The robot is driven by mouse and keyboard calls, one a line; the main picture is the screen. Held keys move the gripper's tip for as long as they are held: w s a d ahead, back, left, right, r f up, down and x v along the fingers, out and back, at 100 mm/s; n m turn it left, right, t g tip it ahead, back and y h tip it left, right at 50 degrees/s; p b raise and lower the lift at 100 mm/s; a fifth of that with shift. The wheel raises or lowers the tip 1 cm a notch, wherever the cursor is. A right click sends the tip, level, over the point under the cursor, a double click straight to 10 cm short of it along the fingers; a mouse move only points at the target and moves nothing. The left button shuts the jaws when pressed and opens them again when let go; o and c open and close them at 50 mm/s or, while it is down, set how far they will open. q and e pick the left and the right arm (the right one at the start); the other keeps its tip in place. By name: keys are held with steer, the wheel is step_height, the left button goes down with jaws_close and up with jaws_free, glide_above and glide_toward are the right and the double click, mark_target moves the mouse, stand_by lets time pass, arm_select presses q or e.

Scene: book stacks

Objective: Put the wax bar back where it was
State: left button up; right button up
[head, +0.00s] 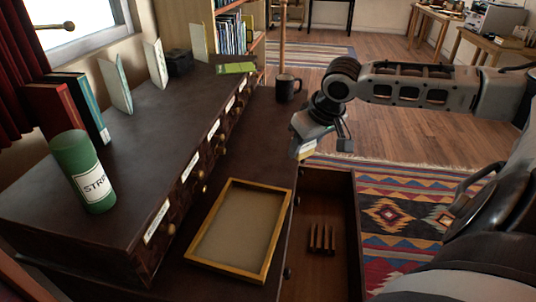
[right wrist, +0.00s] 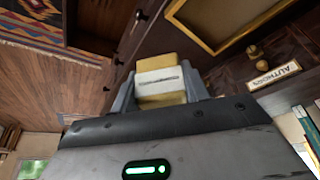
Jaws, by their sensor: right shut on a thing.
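The wax bar (right wrist: 158,78) is yellow with a pale band around its middle. My right gripper (head: 304,150) is shut on it; in the right wrist view its two fingers sit on either side of the bar. In the head view only a small yellow part of the wax bar (head: 307,151) shows below the gripper. The gripper is above the right edge of the dark cabinet, beyond the wood-framed tray (head: 190,257) and near the far end of an open drawer (head: 331,187). My left gripper is not in view.
The open drawer holds a slotted brown piece (head: 321,238). The tray looks empty. A dark mug (head: 285,89) stands behind the gripper. A green can (head: 82,170), books (head: 75,103) and a green book (head: 235,68) are on the raised row of labelled small drawers.

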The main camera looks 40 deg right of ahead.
glide_toward(271, 165)
steer(key=shift+w+f+b, duration=0.35)
steer(key=shift+w+f, duration=0.55)
steer(key=shift+w, duration=0.15)
steer(key=shift+w+f, duration=0.15)
steer(key=shift+f, duration=0.1)
step_height(271, 165, down, 3)
steer(key=shift+w+d+f+b, duration=0.1)
steer(key=shift+b, duration=0.2)
steer(key=shift+f, duration=0.1)
steer(key=o, duration=1)
steer(key=shift+c, duration=0.2)
